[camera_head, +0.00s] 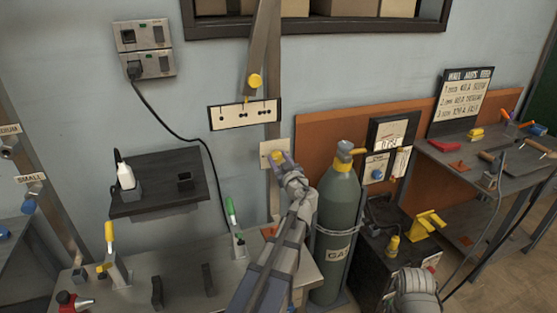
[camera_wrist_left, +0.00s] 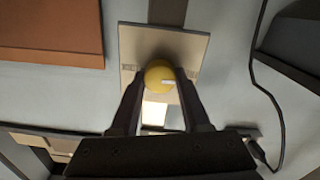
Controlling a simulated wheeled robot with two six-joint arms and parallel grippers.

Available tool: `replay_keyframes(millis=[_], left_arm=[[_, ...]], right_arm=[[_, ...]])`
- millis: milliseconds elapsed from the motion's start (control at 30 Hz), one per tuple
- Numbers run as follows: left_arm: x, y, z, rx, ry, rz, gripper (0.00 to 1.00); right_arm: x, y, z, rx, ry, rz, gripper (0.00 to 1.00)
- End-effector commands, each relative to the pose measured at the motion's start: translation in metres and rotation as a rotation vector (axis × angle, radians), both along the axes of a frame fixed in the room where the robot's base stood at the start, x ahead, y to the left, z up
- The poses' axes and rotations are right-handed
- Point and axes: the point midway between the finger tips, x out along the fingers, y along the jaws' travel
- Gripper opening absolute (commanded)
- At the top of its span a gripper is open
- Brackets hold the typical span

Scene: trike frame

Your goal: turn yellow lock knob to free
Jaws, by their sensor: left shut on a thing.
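A yellow round knob (camera_wrist_left: 159,74) sits on a pale wall plate (camera_wrist_left: 133,40), which also shows in the head view (camera_head: 266,148). My left gripper (camera_wrist_left: 160,85) is shut on this knob, one finger on each side. A white mark on the knob points to the right in the wrist view. Small labels stand on the plate left and right of the knob, too small to read. In the head view my left gripper (camera_head: 281,161) reaches up to the plate and mostly hides the knob. My right gripper does not show; only part of that arm is at lower right.
A green gas cylinder (camera_head: 337,213) stands close right of my left arm. A dark shelf (camera_head: 155,206) is at left, and a bench with upright handles (camera_head: 187,268) is below.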

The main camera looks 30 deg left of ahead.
Motion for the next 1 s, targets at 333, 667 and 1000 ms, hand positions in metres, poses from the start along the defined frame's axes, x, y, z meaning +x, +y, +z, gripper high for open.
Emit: replay_keyframes(millis=[333,667,1000], left_arm=[[-0.001,0.0,0.0,-0.001,0.0,0.0,0.77],[-0.012,-0.012,0.0,-0.001,0.0,-0.001,0.77],[-0.045,-0.051,0.0,-0.001,0.0,-0.002,0.77]], right_arm=[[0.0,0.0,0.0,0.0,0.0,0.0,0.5],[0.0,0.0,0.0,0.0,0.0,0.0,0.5],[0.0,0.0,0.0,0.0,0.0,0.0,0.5]])
